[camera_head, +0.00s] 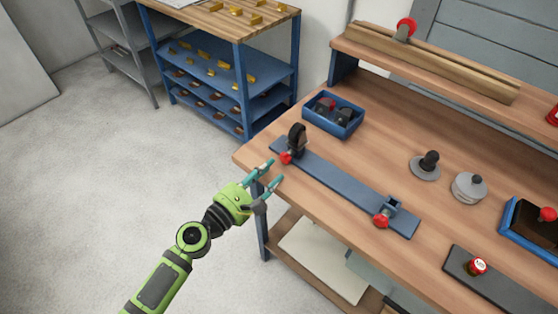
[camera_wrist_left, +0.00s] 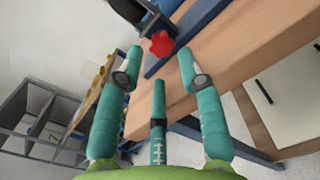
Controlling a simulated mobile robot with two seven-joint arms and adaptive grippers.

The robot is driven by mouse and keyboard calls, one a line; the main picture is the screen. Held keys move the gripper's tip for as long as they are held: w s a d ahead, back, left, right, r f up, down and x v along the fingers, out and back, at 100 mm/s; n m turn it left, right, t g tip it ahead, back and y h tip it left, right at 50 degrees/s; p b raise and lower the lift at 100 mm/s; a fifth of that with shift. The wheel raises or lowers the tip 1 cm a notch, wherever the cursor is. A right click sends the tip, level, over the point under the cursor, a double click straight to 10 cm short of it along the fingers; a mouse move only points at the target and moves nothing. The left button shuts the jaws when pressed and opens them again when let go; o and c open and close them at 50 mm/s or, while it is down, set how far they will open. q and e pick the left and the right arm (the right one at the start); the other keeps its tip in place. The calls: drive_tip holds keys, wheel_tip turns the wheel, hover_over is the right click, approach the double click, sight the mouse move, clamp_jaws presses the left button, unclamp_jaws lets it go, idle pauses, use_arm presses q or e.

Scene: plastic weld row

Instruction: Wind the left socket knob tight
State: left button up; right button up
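The left socket knob (camera_head: 286,157) is red and star-shaped, at the left end of a blue-grey rail (camera_head: 340,185) on the bench. It also shows in the left wrist view (camera_wrist_left: 162,44). A black round part (camera_head: 297,138) stands upright at the socket behind it. A second red knob (camera_head: 380,221) sits by the right socket (camera_head: 393,205), which looks empty. My left gripper (camera_head: 275,172) is open and empty, its teal fingers spread just short of the left knob. In the wrist view the knob lies between and beyond the fingertips. My right gripper is out of view.
A blue bin (camera_head: 333,117) with dark parts stands behind the rail. Grey discs (camera_head: 468,187) stand to the right, with a dark plate (camera_head: 495,282) bearing a red-capped item nearer the front. The bench's left edge (camera_head: 243,160) lies close to my left gripper.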

sight(284, 159)
use_arm(q)
drive_tip(key=shift+x, duration=2.2)
clamp_jaws()
drive_tip(key=shift+f+m+b, duration=0.1)
drive_tip(key=shift+m+b, duration=0.2)
drive_tip(key=shift+m, duration=1.2)
unclamp_jaws()
drive_tip(key=shift+d, duration=0.1)
